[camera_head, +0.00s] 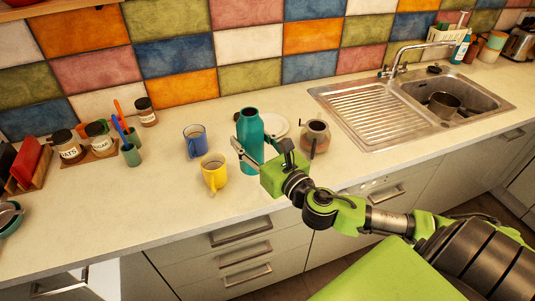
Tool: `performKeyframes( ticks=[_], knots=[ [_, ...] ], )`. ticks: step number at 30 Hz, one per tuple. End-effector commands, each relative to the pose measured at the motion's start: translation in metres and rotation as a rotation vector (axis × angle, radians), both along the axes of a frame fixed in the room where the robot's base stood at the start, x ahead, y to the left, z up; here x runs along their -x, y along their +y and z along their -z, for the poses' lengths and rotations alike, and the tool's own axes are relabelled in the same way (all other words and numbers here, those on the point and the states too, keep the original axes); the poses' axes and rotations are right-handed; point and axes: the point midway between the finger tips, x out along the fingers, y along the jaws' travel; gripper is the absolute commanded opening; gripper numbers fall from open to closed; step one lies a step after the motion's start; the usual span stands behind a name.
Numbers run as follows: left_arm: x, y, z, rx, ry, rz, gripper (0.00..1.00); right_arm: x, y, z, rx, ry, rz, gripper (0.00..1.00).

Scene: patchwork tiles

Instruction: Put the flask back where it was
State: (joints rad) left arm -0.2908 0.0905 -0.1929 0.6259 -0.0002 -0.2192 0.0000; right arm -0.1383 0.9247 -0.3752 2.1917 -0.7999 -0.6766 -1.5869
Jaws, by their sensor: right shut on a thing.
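My left gripper is not in view.
A blue mug (195,141) and a yellow mug (214,172) stand just left of the flask. The sink (360,105) is farther right. Counter at the front left is clear.

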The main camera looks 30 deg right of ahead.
Motion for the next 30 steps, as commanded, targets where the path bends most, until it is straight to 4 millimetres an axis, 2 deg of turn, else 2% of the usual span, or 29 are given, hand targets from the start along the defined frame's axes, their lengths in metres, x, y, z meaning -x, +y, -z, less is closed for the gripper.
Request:
performKeyframes(
  ticks=[1,6,9,13,20,26,30],
  knots=[
    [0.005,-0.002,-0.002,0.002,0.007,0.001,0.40,-0.007,-0.013,0.005,0.004,0.001,0.005,0.13],
    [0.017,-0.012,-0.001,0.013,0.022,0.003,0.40,-0.030,-0.048,0.024,0.002,0.000,0.006,0.13],
    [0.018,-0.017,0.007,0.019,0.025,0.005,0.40,-0.039,-0.061,0.047,-0.002,0.000,0.004,0.13],
    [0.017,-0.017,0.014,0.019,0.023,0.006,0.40,-0.048,-0.074,0.066,-0.002,-0.002,0.003,0.13],
    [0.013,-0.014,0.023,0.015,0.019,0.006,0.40,-0.055,-0.085,0.080,-0.002,-0.004,0.002,0.13],
    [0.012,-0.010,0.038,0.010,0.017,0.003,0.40,-0.057,-0.088,0.111,-0.004,-0.001,0.001,0.13],
    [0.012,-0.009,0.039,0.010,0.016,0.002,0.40,-0.057,-0.088,0.115,-0.001,-0.002,0.001,0.13]
  ],
)
